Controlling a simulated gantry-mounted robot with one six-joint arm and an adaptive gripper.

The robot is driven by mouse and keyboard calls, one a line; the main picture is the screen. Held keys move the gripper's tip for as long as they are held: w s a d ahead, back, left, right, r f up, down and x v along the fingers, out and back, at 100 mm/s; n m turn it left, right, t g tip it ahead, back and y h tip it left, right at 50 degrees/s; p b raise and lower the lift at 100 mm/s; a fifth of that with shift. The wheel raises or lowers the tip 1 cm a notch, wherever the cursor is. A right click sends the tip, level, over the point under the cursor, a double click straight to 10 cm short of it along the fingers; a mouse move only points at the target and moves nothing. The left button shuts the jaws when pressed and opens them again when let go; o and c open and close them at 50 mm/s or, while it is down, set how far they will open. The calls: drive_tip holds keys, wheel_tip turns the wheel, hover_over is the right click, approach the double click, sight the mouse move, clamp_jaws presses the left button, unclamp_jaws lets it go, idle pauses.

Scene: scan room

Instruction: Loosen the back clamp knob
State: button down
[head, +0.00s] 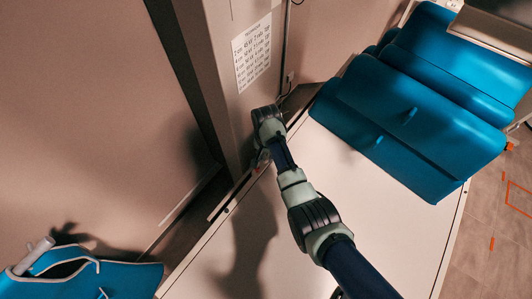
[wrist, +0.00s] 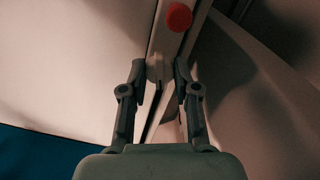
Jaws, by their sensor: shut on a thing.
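My gripper (wrist: 159,72) is shut on a small pale piece (wrist: 158,69) at the rail along the table's edge. It sits where a clamp knob would be, and I take it for the back clamp knob; the fingers hide its sides, so its shape and turn cannot be told. A round red knob-like part (wrist: 179,16) stands just beyond the fingertips, apart from them. In the head view my gripper (head: 263,157) is at the table's wall-side edge, below the column, mostly hidden by my wrist.
The white tabletop (head: 310,200) is largely clear under my arm. Blue cushions (head: 405,110) lie at its far right end and a blue padded piece (head: 130,275) at the lower left. A grey column (head: 222,75) with a printed sheet (head: 252,53) rises close behind my gripper.

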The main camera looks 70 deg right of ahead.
drive_tip(key=n+p, duration=0.1)
drive_tip(key=n, duration=0.2)
drive_tip(key=shift+r+n+p, duration=0.2)
drive_tip(key=shift+n+p, duration=0.2)
drive_tip(key=n+p, duration=0.1)
drive_tip(key=n, duration=0.2)
drive_tip(key=shift+n, duration=0.3)
drive_tip(key=n+p, duration=0.1)
drive_tip(key=n, duration=0.2)
drive_tip(key=shift+f+n, duration=0.1)
drive_tip(key=shift+n, duration=0.2)
drive_tip(key=shift+n+p, duration=0.3)
drive_tip(key=shift+n, duration=1.5)
drive_tip(key=c, duration=0.8)
unclamp_jaws()
drive_tip(key=shift+f, duration=0.1)
drive_tip(key=shift+c, duration=0.2)
